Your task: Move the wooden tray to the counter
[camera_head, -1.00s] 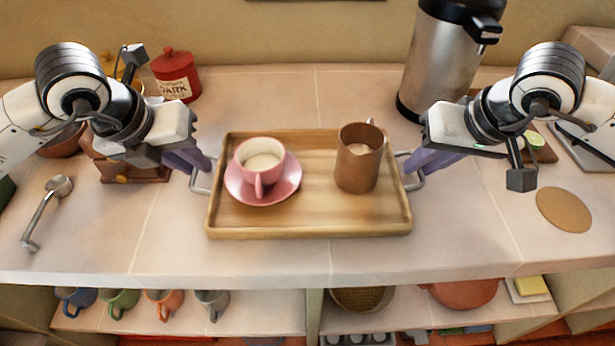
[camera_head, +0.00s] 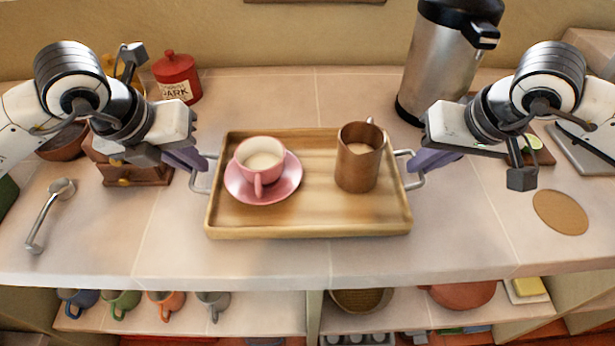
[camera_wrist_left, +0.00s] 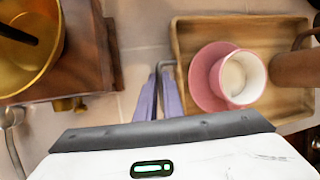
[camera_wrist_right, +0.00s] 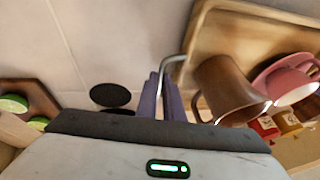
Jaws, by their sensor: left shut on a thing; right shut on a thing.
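The wooden tray (camera_head: 310,220) is level over the pale tiled counter (camera_head: 180,250), in the middle of the head view. On it are a pink cup (camera_head: 259,160) on a pink saucer (camera_head: 280,191) at left and a brown pitcher (camera_head: 358,165) at right. My left gripper (camera_head: 203,162) is shut on the tray's left metal handle; its fingers also show in the left wrist view (camera_wrist_left: 160,95). My right gripper (camera_head: 412,166) is shut on the right handle, seen also in the right wrist view (camera_wrist_right: 162,95). Whether the tray touches the counter I cannot tell.
A steel dispenser (camera_head: 445,65) stands behind at right and a red canister (camera_head: 177,78) behind at left. A wooden grinder (camera_head: 135,174), a metal scoop (camera_head: 48,215) and a round cork mat (camera_head: 561,212) flank the tray. The counter in front is clear; several mugs hang below.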

